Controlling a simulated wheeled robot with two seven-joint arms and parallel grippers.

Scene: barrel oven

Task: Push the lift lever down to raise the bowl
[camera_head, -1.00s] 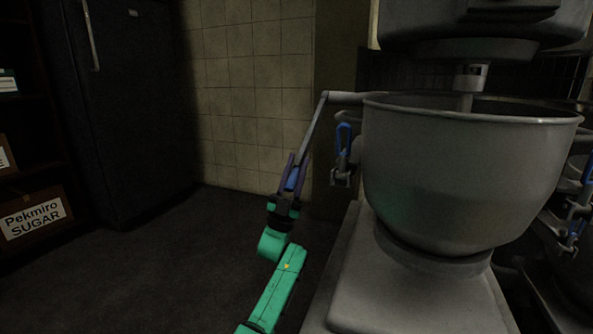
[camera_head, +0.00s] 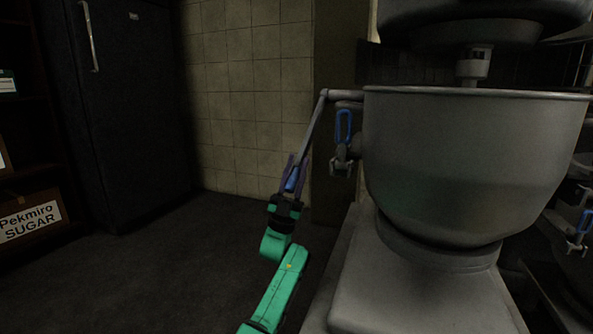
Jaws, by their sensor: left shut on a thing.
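The large grey mixer bowl (camera_head: 470,160) stands at the right of the head view, on the mixer's base, below the mixer head (camera_head: 475,30). The lift lever (camera_head: 315,122) is a thin grey rod beside the bowl's left side, slanting down and left from its bend near the rim. My left gripper (camera_head: 293,180), on a green arm from below, is shut on the lever's lower end, around its blue grip. My right gripper is not in view.
A blue-handled clamp (camera_head: 343,128) sits between lever and bowl. The mixer base (camera_head: 420,300) lies below right of my arm. A dark fridge (camera_head: 125,100) and a sugar box (camera_head: 30,220) stand at left. The floor (camera_head: 180,265) between is clear.

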